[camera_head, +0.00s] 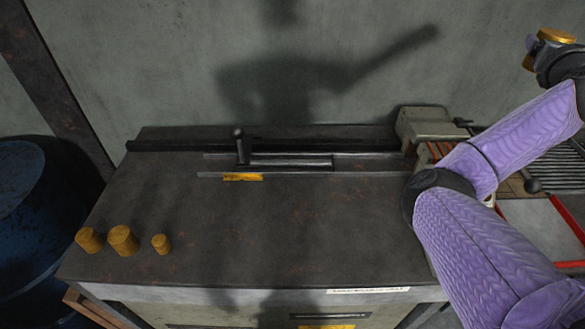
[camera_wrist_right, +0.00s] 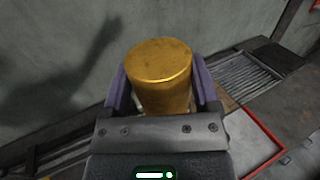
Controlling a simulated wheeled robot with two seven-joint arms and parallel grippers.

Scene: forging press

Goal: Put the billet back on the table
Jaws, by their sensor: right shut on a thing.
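A gold cylindrical billet (camera_wrist_right: 160,75) stands between the two purple fingers of my right gripper (camera_wrist_right: 160,95) in the right wrist view. The fingers are shut on its sides, and its flat round top faces the camera. In the head view the same billet (camera_head: 557,36) shows at the upper right corner, with my right gripper (camera_head: 540,48) around it, raised and well to the right of the table. The dark table (camera_head: 290,230) fills the middle of the head view. My left gripper is not in view.
Three brownish-gold billets, a left one (camera_head: 88,240), a middle one (camera_head: 122,240) and a small one (camera_head: 161,244), stand at the table's left front. A metal rail with an upright handle (camera_head: 242,147) lies along the back. The table's centre front is clear. A blue barrel (camera_head: 30,220) stands left.

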